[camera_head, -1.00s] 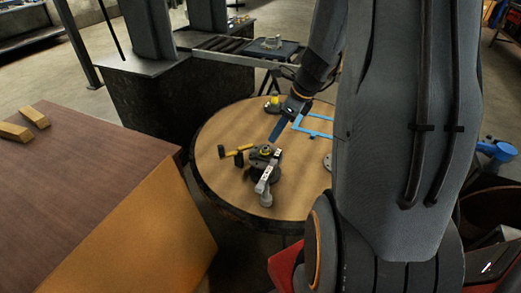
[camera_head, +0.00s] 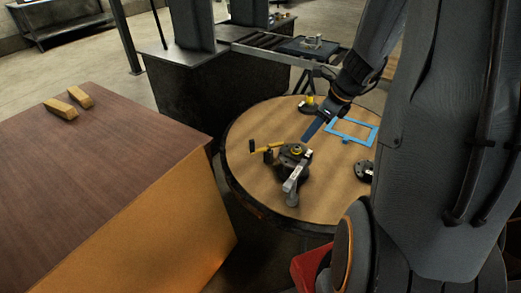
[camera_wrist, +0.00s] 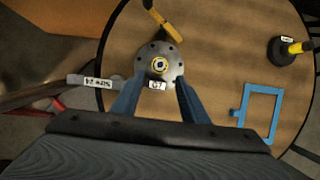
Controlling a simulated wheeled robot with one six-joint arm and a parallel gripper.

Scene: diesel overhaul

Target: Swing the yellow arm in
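The yellow arm (camera_head: 265,147) juts left from a dark round fixture (camera_head: 293,160) on the round table, with an upright end piece. In the wrist view the yellow arm (camera_wrist: 165,25) points up from the fixture's grey bolted hub (camera_wrist: 158,64). A grey arm (camera_head: 292,186) with a white label reaches toward the table's front; it also shows left of the hub in the wrist view (camera_wrist: 88,80). My gripper (camera_wrist: 158,82) is open, its blue fingers on either side of the hub's near edge, apart from the yellow arm. Whether the fingers touch the hub cannot be told.
A blue frame (camera_head: 353,130) and a dark base with a yellow top (camera_head: 308,104) lie on the round table (camera_head: 250,180). A dark round part (camera_head: 364,170) sits at right. A wooden-topped bench (camera_head: 90,180) with two yellow blocks stands close on the left.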

